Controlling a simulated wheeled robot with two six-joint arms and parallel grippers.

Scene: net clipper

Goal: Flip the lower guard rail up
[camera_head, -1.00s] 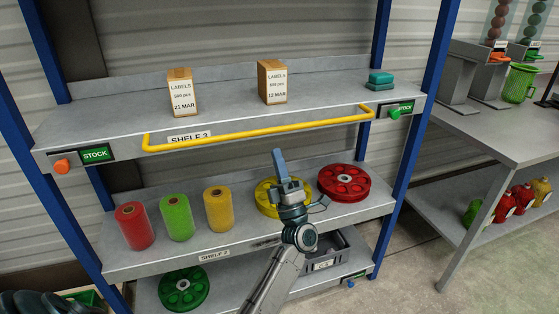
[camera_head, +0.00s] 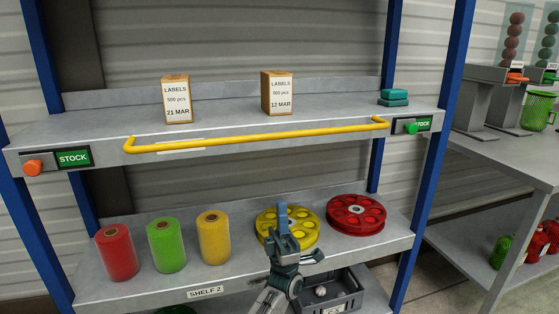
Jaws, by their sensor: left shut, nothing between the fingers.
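A yellow guard rail (camera_head: 255,138) runs along the front edge of the upper shelf (camera_head: 330,118), its bent ends near the orange knob and the green knob. It crosses in front of the shelf's white label. No other guard rail shows in this view. My left gripper (camera_head: 283,215) points up from the bottom, below the rail and apart from it. It is shut and empty, in front of the yellow reel (camera_head: 304,230), part of which it hides. My right gripper is not in view.
Two label boxes (camera_head: 177,100) and teal blocks (camera_head: 393,97) stand on the upper shelf. Red, green and yellow spools (camera_head: 213,238) and a red reel (camera_head: 356,215) sit on shelf 2 (camera_head: 375,247). A grey bin (camera_head: 347,284) lies below. Blue posts (camera_head: 440,120) flank the rack.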

